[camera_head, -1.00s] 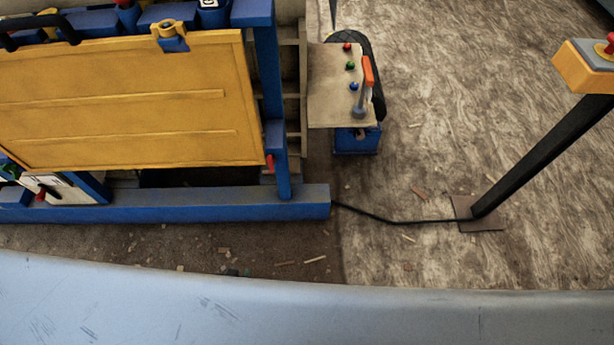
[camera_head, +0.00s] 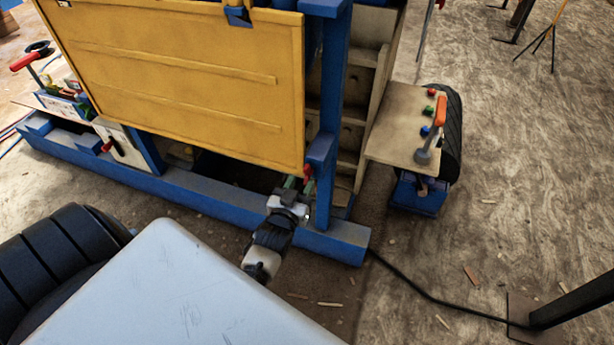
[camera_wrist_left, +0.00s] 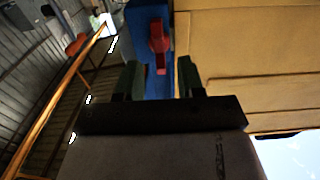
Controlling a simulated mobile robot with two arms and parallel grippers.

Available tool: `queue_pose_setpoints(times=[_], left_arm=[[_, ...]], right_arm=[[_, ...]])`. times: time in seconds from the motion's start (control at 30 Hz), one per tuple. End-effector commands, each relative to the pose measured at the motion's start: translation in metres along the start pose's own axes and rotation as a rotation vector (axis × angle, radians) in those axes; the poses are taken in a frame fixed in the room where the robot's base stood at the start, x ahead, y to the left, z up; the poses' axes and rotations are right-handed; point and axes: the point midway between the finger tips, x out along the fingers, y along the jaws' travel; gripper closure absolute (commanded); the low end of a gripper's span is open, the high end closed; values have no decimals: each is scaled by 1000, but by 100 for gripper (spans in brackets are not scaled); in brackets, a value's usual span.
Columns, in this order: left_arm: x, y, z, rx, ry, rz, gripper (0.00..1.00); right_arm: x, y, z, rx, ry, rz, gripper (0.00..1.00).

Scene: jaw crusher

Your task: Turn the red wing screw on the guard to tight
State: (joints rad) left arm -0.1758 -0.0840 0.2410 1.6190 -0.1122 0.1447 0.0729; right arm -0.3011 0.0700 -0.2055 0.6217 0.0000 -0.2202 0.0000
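The yellow guard (camera_head: 180,80) is a large panel hanging on the blue frame. The red wing screw (camera_head: 308,172) is at the guard's lower right corner, on the blue post. My left gripper (camera_head: 298,183) is just below it, with its green fingers pointing up toward it. In the left wrist view the red wing screw (camera_wrist_left: 158,46) stands upright on a blue surface, ahead of the gap between the spread fingers (camera_wrist_left: 161,78). The fingers look open and empty, apart from the screw. My right gripper is not in view.
A blue base beam (camera_head: 190,193) runs below the guard, under my left arm. A black cable (camera_head: 430,296) crosses the floor.

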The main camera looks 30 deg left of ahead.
Motion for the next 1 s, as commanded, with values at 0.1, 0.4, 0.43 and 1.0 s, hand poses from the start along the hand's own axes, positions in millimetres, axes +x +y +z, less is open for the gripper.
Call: queue_pose_setpoints(times=[0.1,0.4,0.43,1.0], left_arm=[[20,0,0,0,0,0,62],[38,0,1,1,-2,0,62],[39,0,1,1,-2,0,62],[38,0,1,1,-2,0,100]], right_arm=[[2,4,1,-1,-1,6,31],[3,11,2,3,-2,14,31],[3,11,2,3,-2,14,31],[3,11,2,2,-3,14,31]])
